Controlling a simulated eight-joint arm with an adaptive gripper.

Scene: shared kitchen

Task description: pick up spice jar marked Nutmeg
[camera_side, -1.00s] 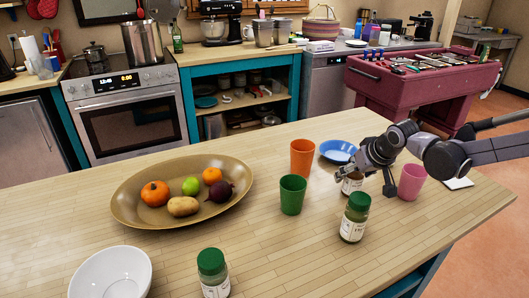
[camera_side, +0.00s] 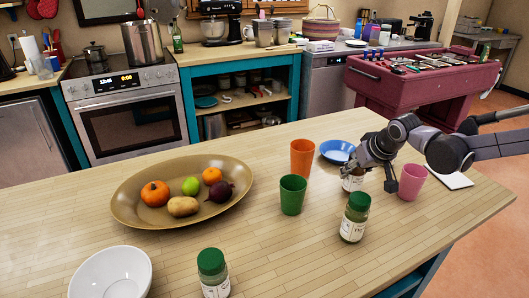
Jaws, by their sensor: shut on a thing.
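My gripper (camera_side: 368,178) is at the right of the wooden counter, shut on a spice jar (camera_side: 352,183). Only the lower part of this jar, with a white label, shows below the fingers; its lid is hidden. I cannot read its label. A green-lidded spice jar (camera_side: 355,218) stands upright just in front of my gripper. Another green-lidded jar (camera_side: 213,274) stands at the counter's front, cut by the picture's bottom edge. The lettering on these labels is too small to read.
A pink cup (camera_side: 411,183) is close to the right of my gripper. A blue bowl (camera_side: 337,151), an orange cup (camera_side: 302,158) and a green cup (camera_side: 292,195) stand to its left. A fruit platter (camera_side: 130,213) and a white bowl (camera_side: 110,274) are farther left.

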